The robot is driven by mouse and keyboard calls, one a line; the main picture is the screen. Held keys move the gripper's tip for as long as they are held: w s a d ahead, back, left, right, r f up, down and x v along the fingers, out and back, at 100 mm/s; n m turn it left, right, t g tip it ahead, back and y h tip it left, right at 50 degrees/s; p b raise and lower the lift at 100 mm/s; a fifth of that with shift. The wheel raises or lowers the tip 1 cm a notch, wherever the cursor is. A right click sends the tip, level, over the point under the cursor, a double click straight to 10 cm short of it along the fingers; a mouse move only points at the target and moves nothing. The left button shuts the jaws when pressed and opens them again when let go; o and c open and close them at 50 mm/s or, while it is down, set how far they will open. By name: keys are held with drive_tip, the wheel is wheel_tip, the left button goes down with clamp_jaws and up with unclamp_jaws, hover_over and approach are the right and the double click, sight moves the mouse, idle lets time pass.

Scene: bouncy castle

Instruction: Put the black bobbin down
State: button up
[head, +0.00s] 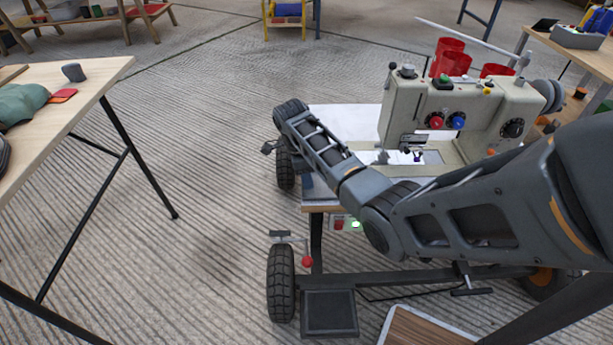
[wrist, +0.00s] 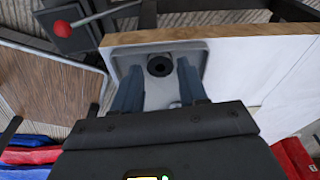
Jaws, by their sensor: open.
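The black bobbin (wrist: 160,66) shows in the wrist view as a small dark round piece with a hole in its middle. It sits in a shallow grey tray (wrist: 128,60) at the edge of the sewing table. My gripper (wrist: 158,80) is open, its two blue-grey fingers apart on either side of the bobbin, with a visible gap to each. In the head view my arm reaches to the left end of the sewing table (head: 345,116). The bobbin cannot be made out there, and my gripper is mostly hidden behind the arm.
A beige sewing machine (head: 405,105) stands on the table, with red cups (head: 452,62) behind it. A wheel (head: 281,283) and a red-knobbed lever (head: 307,261) are below the front edge. A wooden table (head: 75,75) stands left, with open floor between.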

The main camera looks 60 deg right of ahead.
wheel_tip(320, 180, up, 11)
drive_tip(key=w+a+p, duration=0.1)
drive_tip(key=w+p, duration=0.1)
drive_tip(key=p, duration=0.1)
drive_tip(key=s+a+f+n+t, duration=0.2)
drive_tip(key=a+f+n, duration=0.2)
drive_tip(key=a+f, duration=0.3)
drive_tip(key=s+a+f+n+t, duration=0.2)
drive_tip(key=a+f+n, duration=0.15)
drive_tip(key=a, duration=0.55)
drive_tip(key=s+a+f+n+t, duration=0.2)
drive_tip(key=s+a+n+t, duration=0.3)
drive_tip(key=s+a, duration=0.4)
drive_tip(key=s+a+r+n+t, duration=0.3)
drive_tip(key=s+a+r+n, duration=0.55)
drive_tip(key=s+r, duration=0.2)
drive_tip(key=s+r+n+t, duration=0.2)
drive_tip(key=s+r, duration=0.3)
drive_tip(key=r, duration=0.3)
drive_tip(key=s+r+n+t+y, duration=0.1)
drive_tip(key=s+r+n, duration=0.3)
drive_tip(key=r, duration=0.5)
drive_tip(key=shift+s+a+n+t, duration=0.2)
drive_tip(key=shift+s+n+t, duration=0.15)
drive_tip(key=shift+n+t, duration=0.45)
drive_tip(key=shift+r, duration=0.1)
wheel_tip(320, 180, up, 15)
drive_tip(key=p, duration=1.5)
drive_tip(key=shift+r+p, duration=0.2)
drive_tip(key=shift+p, duration=0.1)
